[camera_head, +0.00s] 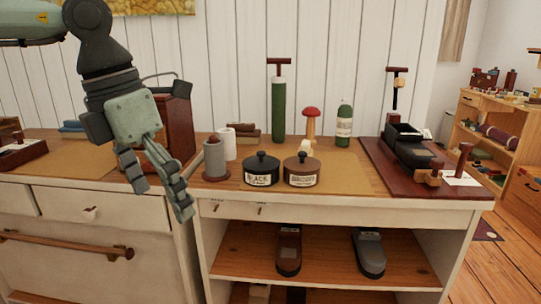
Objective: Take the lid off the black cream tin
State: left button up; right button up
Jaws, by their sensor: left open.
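The black cream tin (261,177) stands upright on a tan mat near the front edge of the cabinet top. It has a pale label reading "BLACK". Its dark lid (262,161) with a round knob sits on top. A similar brown tin (301,176) with a pale label stands just to its right, apart or nearly touching. My left gripper (161,202) is open and empty, pointing down in front of the cabinet edge, to the left of the black tin and clear of it. My right gripper is not in view.
A grey cylinder on a red base (215,160) stands just left of the black tin, with a white roll (228,144) behind. A green cylinder (278,112), red-topped mushroom shape (311,122) and green bottle (343,128) stand behind. A dark red board (455,187) lies right. Shoes (289,249) sit below.

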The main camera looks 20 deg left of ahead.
aim_at(261, 163)
jog(key=i, duration=1.2)
